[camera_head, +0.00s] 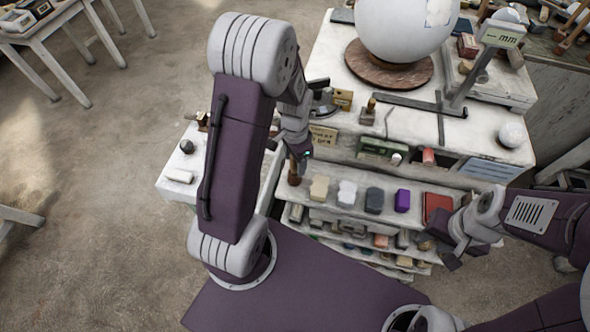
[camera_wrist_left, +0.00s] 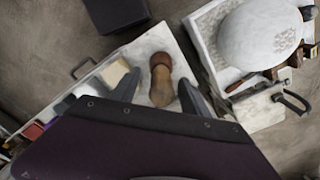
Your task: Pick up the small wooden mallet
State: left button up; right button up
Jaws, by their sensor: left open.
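The small wooden mallet (camera_wrist_left: 161,82) stands out in the left wrist view, with a reddish-brown end and a paler brown part. It rests on a pale shelf top. In the head view the mallet (camera_head: 294,174) is a small brown shape, partly hidden by my left gripper (camera_head: 301,160). In the left wrist view my left gripper (camera_wrist_left: 158,78) is open, with one finger on each side of the mallet and gaps visible. My right gripper (camera_head: 455,250) is low at the right, by the shelf's right end; its jaws are unclear.
A row of blocks, including a cream block (camera_head: 319,188) and a purple block (camera_head: 402,201), sits right of the mallet. A large plaster sphere (camera_head: 400,25) stands on the worktop behind. A low white table (camera_head: 176,190) is at the left. Open floor (camera_head: 90,150) lies further left.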

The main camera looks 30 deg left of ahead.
pick_arm(q)
jog(key=shift+f, duration=0.5)
jog(key=shift+a+f, duration=0.1)
grip_shut()
